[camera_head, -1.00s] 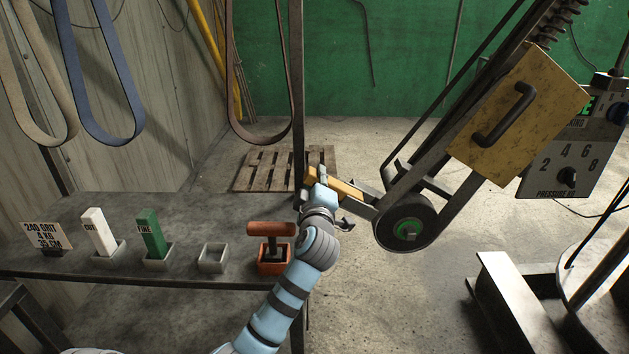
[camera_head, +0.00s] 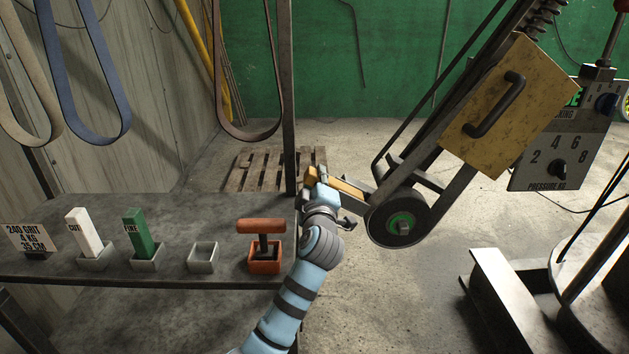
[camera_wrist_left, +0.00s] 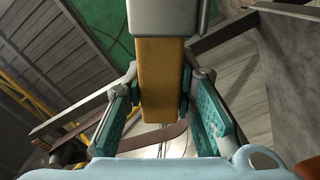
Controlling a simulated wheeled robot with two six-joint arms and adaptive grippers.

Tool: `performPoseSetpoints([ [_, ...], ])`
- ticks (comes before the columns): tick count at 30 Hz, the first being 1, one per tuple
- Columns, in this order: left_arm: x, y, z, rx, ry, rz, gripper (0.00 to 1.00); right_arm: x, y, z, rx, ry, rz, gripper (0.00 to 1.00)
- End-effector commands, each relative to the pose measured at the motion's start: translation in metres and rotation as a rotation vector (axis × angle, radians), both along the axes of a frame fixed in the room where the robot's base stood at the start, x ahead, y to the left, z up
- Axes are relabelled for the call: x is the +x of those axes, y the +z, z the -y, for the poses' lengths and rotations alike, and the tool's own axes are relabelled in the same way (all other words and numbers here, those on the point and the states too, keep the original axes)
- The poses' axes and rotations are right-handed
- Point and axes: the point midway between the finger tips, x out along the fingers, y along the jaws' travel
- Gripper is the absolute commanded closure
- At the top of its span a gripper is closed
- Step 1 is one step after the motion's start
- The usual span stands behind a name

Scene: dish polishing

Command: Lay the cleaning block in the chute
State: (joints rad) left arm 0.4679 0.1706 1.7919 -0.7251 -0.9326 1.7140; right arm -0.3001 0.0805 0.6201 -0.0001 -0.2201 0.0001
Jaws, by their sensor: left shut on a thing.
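My left gripper (camera_head: 322,186) is beside the sanding belt's lower wheel (camera_head: 398,217), past the shelf's right end. It is shut on the amber cleaning block (camera_head: 345,187), which also shows between the teal finger pads in the left wrist view (camera_wrist_left: 160,85). In the head view the block points right toward the belt machine. In the wrist view a grey metal piece (camera_wrist_left: 165,17) covers its upper end. I cannot tell whether this is the chute or whether the block rests in it. My right gripper is not in view.
The shelf (camera_head: 180,231) holds a white block (camera_head: 83,231), a green block (camera_head: 138,233), an empty holder (camera_head: 202,257) and an orange holder (camera_head: 265,263) with a handled tool. A yellow guard (camera_head: 510,110) and a control box (camera_head: 562,150) stand at right. A pallet (camera_head: 260,170) lies behind.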

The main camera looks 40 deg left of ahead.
Motion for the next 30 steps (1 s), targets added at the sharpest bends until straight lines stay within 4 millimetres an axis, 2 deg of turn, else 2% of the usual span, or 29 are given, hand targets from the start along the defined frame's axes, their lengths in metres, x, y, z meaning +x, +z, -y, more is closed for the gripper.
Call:
performPoseSetpoints([
  [9,0.001,0.0,0.001,0.001,0.0,0.001,0.98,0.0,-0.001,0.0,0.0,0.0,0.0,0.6],
  [10,0.001,0.0,0.001,0.001,0.0,0.001,0.71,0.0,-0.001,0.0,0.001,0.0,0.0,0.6],
  [14,0.001,0.0,0.001,0.001,0.0,0.001,0.52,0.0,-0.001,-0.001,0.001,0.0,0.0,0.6],
  [24,-0.003,-0.001,0.004,-0.001,0.0,-0.001,0.52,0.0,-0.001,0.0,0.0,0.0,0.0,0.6],
  [26,-0.009,-0.001,0.009,-0.001,-0.002,0.0,0.52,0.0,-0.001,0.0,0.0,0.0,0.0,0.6],
  [30,-0.037,-0.002,0.031,-0.004,-0.003,0.001,0.52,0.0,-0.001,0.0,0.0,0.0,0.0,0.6],
])
